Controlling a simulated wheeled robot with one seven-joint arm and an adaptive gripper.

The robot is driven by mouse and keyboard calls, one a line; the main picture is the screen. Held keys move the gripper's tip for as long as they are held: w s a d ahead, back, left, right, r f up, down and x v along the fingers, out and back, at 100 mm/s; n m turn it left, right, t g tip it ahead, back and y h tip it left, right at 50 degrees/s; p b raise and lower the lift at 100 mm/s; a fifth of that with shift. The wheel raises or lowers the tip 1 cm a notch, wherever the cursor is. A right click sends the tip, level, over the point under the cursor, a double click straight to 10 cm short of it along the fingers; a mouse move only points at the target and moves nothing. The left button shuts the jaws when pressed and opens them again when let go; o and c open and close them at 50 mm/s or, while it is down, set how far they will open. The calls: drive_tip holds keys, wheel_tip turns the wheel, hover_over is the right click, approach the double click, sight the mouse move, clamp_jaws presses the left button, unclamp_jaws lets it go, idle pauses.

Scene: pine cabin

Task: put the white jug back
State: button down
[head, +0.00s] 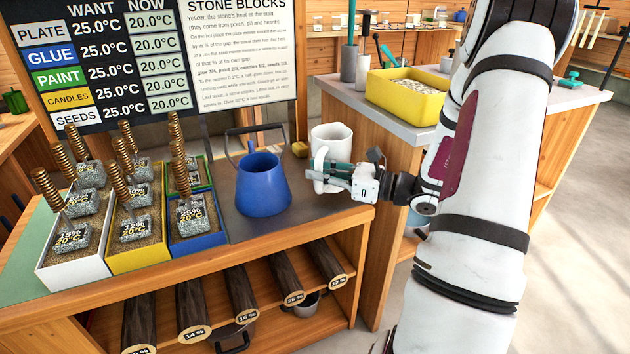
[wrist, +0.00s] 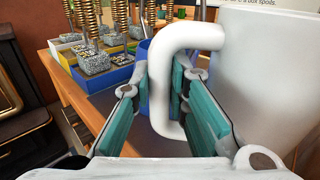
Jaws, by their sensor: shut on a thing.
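The white jug (head: 332,140) stands upright at the right end of the bench, just right of the blue kettle-like pot (head: 262,185). I cannot tell whether its base touches the bench top. My gripper (head: 328,173) is at the jug's handle, coming from the right. In the wrist view the white handle (wrist: 182,42) passes between the two teal finger pads of my gripper (wrist: 160,100), and the jug's body (wrist: 270,75) fills the right side. My gripper is shut on the handle. The fingers partly hide the jug's lower part in the head view.
Trays of stone blocks with coiled handles (head: 130,235) fill the bench's left part. A board (head: 110,60) stands behind. A dark plate (head: 235,228) lies under the blue pot. A grey-topped counter with a yellow bin (head: 372,96) stands at the right. Logs (head: 240,295) lie on the shelf below.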

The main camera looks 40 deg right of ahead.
drive_tip(key=shift+w+d+f+b, duration=0.35)
drive_tip(key=shift+w+f+b, duration=0.2)
drive_tip(key=shift+w, duration=0.1)
drive_tip(key=shift+w+d+f+b, duration=0.35)
drive_tip(key=shift+w+f+b, duration=0.15)
drive_tip(key=shift+w+f, duration=0.15)
drive_tip(key=shift+w+d+f+b, duration=0.35)
drive_tip(key=shift+w+f+b, duration=0.15)
drive_tip(key=shift+w, duration=0.2)
drive_tip(key=c, duration=1.6)
unclamp_jaws()
drive_tip(key=shift+f, duration=0.15)
drive_tip(key=shift+o, duration=0.2)
